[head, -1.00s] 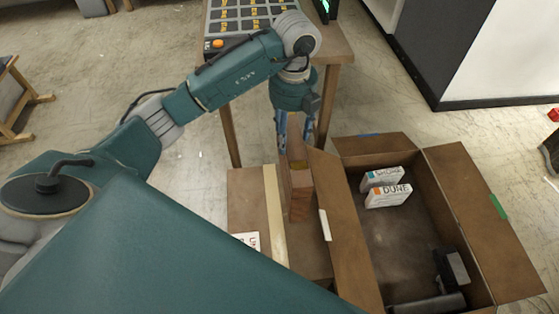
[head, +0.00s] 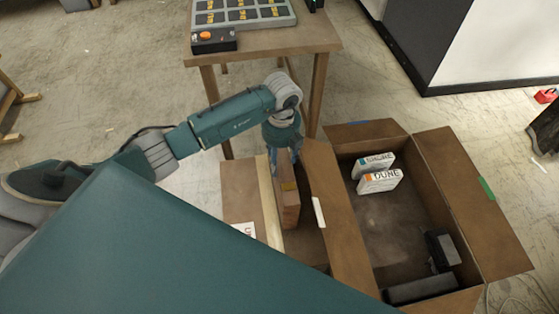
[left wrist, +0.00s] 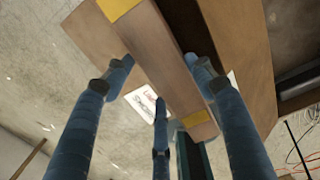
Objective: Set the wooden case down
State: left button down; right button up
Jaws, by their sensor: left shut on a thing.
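The wooden case (head: 288,203) is a brown block with yellow patches, held upright on edge in the head view. My left gripper (head: 284,157) is shut on its upper part. In the left wrist view, the blue fingers of my left gripper (left wrist: 160,75) straddle the case (left wrist: 172,65). The case is at the right part of a taped cardboard box (head: 236,180), close beside the raised flap of an open carton. I cannot tell whether its lower edge touches the box. My right gripper is not in view.
The open carton (head: 455,170) holds a DUNE box (head: 380,181), another white box (head: 374,163) and dark items (head: 440,250). Its left flap (head: 335,200) stands close to the case. A wooden table (head: 290,40) with a button panel stands behind.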

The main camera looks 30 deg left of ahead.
pick_arm(q)
jog(key=shift+w+f, duration=0.1)
jog(key=shift+f, duration=0.75)
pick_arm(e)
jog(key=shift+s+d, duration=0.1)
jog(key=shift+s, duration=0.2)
pick_arm(q)
jog(key=c, duration=0.7)
grip_release()
jog(key=shift+f, duration=0.15)
jog(key=shift+o, duration=0.2)
jog(key=shift+r, duration=0.2)
notch_tip(320, 180, up, 12)
jog(key=b, duration=0.1)
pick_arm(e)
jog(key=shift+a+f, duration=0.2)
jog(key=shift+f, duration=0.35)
pick_arm(q)
jog(key=shift+d+f, duration=0.1)
jog(key=shift+f, duration=0.05)
